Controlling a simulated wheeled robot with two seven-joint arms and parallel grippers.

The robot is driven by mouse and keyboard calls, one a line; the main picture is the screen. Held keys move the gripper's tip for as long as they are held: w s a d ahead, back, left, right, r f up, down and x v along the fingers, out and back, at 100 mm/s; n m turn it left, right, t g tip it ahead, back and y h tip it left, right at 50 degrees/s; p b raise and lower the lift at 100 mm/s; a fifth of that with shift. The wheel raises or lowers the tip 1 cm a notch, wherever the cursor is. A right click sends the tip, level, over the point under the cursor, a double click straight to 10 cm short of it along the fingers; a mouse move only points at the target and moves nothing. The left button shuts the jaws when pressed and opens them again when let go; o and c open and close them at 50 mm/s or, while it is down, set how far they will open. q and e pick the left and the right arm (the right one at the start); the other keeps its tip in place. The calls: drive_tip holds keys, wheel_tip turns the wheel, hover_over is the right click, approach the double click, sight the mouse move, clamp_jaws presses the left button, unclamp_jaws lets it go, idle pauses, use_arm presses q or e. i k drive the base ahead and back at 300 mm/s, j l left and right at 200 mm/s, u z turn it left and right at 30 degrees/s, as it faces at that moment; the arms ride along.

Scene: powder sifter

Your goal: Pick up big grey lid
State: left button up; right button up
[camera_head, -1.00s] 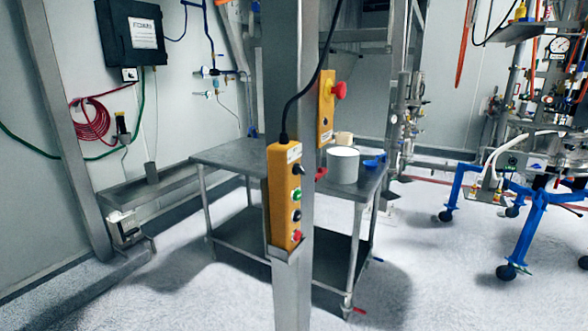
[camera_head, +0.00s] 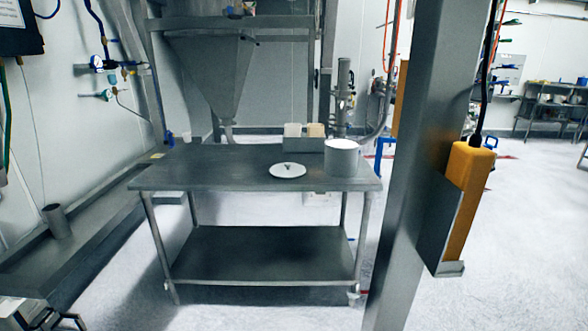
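A round light-grey lid (camera_head: 288,171) with a small knob on top lies flat on the metal table (camera_head: 215,166), near the middle of its top. It is the only lid I can make out. A white-grey cylindrical pot (camera_head: 342,159) stands upright to the right of the lid, apart from it, near the table's right side. Neither of my grippers is in view.
A steel post (camera_head: 418,150) with a yellow control box (camera_head: 464,200) stands in front of the table's right side. Small containers in a grey holder (camera_head: 304,138) sit at the table's back. A hopper (camera_head: 215,80) is behind. The floor left of the table has a low ledge.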

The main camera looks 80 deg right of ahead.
sight(283, 170)
drive_tip(key=i+l+z, duration=0.2)
drive_tip(key=z, duration=0.2)
drive_tip(key=i+l+z, duration=0.1)
drive_tip(key=i+z, duration=0.2)
drive_tip(key=z, duration=0.15)
drive_tip(key=i+z, duration=0.25)
drive_tip(key=z, duration=0.15)
drive_tip(key=i+j+z, duration=0.1)
drive_tip(key=i+z, duration=0.15)
drive_tip(key=z, duration=0.15)
drive_tip(key=i+j+z, duration=0.15)
drive_tip(key=i+z, duration=0.15)
drive_tip(key=z, duration=0.15)
drive_tip(key=i+j+z, duration=0.2)
drive_tip(key=z, duration=0.2)
